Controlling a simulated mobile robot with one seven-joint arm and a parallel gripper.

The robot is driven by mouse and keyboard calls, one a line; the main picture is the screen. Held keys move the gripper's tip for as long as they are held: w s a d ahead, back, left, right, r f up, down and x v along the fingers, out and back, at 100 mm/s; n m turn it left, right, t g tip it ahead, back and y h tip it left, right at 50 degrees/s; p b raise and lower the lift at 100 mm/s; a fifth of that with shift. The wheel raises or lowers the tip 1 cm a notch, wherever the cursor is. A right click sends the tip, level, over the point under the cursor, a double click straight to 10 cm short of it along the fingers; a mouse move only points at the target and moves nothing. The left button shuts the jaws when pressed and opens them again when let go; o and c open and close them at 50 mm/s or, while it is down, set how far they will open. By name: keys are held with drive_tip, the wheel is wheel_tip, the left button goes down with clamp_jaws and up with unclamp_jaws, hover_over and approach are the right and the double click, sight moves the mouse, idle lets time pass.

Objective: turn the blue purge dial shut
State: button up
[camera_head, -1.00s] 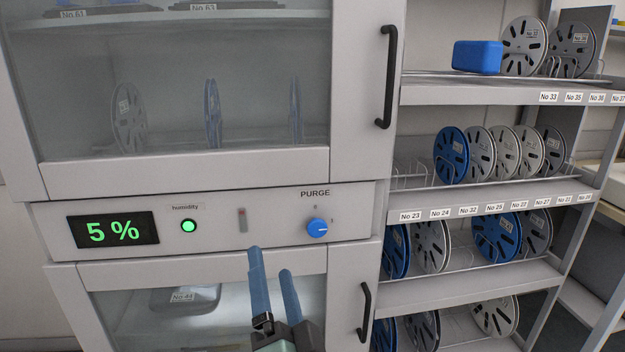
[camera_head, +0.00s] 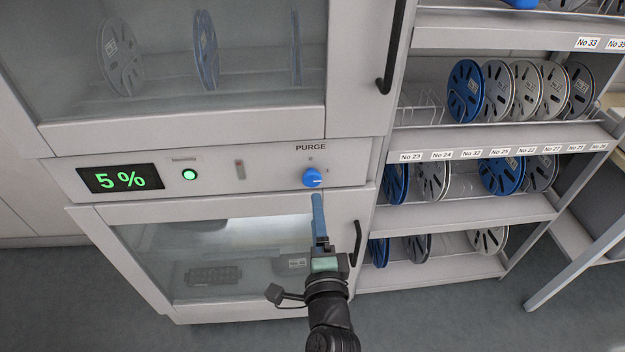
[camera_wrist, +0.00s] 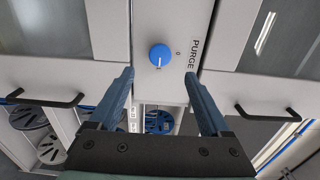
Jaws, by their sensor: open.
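The blue purge dial (camera_head: 312,177) is on the cabinet's front panel, below the word PURGE. In the wrist view the dial (camera_wrist: 160,55) shows a white pointer line, turned away from the 0 mark. My gripper (camera_head: 318,200) is just below and in front of the dial in the head view, its fingers seen nearly edge-on. In the wrist view the two blue fingers of my gripper (camera_wrist: 160,75) stand apart with nothing between them. The dial lies beyond the fingertips, and I see no contact with it.
The panel also has a display (camera_head: 121,178) reading 5 % and a green humidity lamp (camera_head: 189,174). Black door handles (camera_head: 391,50) (camera_head: 356,243) stick out above and below the panel. A shelf rack (camera_head: 470,205) with several reels stands to the right.

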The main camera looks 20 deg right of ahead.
sight(313, 181)
drive_tip(key=b+x, duration=0.1)
drive_tip(key=x, duration=0.8)
clamp_jaws()
